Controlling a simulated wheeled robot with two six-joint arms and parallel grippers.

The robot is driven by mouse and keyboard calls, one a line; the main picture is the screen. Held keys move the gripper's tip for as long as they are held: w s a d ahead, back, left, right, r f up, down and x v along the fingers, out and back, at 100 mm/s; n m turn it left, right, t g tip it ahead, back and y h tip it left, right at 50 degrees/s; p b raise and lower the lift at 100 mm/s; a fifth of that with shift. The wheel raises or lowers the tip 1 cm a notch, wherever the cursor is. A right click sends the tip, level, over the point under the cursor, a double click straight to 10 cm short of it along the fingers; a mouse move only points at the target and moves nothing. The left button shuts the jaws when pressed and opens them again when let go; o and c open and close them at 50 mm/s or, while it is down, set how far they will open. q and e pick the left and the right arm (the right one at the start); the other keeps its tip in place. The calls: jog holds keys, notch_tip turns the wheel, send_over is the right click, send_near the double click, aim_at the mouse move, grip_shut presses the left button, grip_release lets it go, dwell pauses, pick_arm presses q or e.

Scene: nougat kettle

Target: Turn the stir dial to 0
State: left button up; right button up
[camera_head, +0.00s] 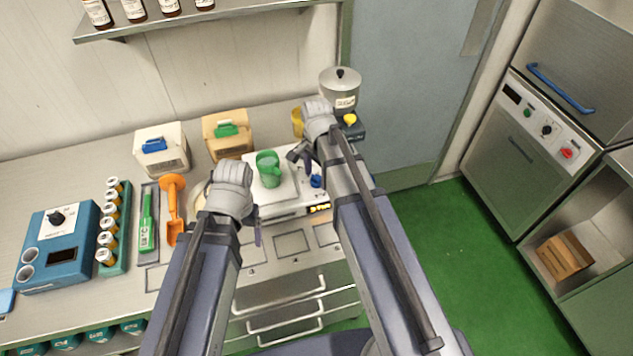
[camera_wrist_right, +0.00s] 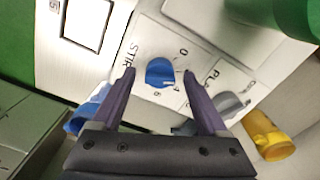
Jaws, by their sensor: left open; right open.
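The stir dial is a blue knob (camera_wrist_right: 160,73) on a white panel beside the word STIR, with a 0 printed at its upper right. It also shows small in the head view (camera_head: 316,181), on the white machine (camera_head: 281,209) with the green jug. My right gripper (camera_wrist_right: 159,77) is open, its two fingers on either side of the dial in the wrist view. I cannot tell whether they touch it or exactly where its pointer sits. My left gripper (camera_head: 258,232) is open and empty, in front of the machine's left part.
A green jug (camera_head: 268,168) stands on the machine. A grey knob (camera_wrist_right: 232,104) and a yellow part (camera_wrist_right: 268,136) are near the dial. A lidded metal kettle (camera_head: 340,88) stands behind. An orange scoop (camera_head: 173,200) and blue box (camera_head: 58,245) lie left.

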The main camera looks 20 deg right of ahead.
jog(key=shift+f, duration=0.2)
grip_shut()
dwell(0.6)
